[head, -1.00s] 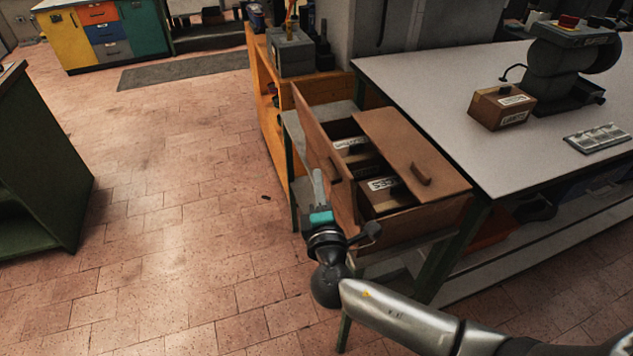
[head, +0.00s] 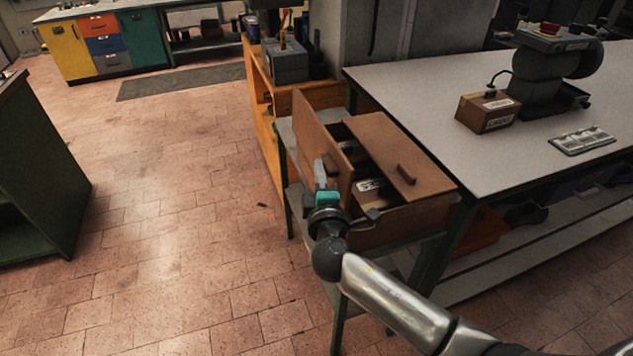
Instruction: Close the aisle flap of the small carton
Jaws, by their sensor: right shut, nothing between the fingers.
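The small carton (head: 405,222) is an open brown box on a low stand beside the white-topped bench. Its aisle flap (head: 313,138), on the left side, stands up at a steep angle. The opposite flap (head: 402,150), with a handle on top, lies over the right part of the opening. Between them a dark gap shows labelled items (head: 369,187) inside. My right gripper (head: 320,172) is shut and empty, on the aisle side of the aisle flap and overlapping its near part. I cannot tell for certain whether it touches. My left gripper is not in view.
The white bench (head: 420,85) at right carries a small labelled box (head: 487,110), a grey machine (head: 545,75) and a metal tray (head: 582,140). An orange shelf (head: 262,115) stands behind the carton. The tiled aisle floor (head: 170,190) at left is clear.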

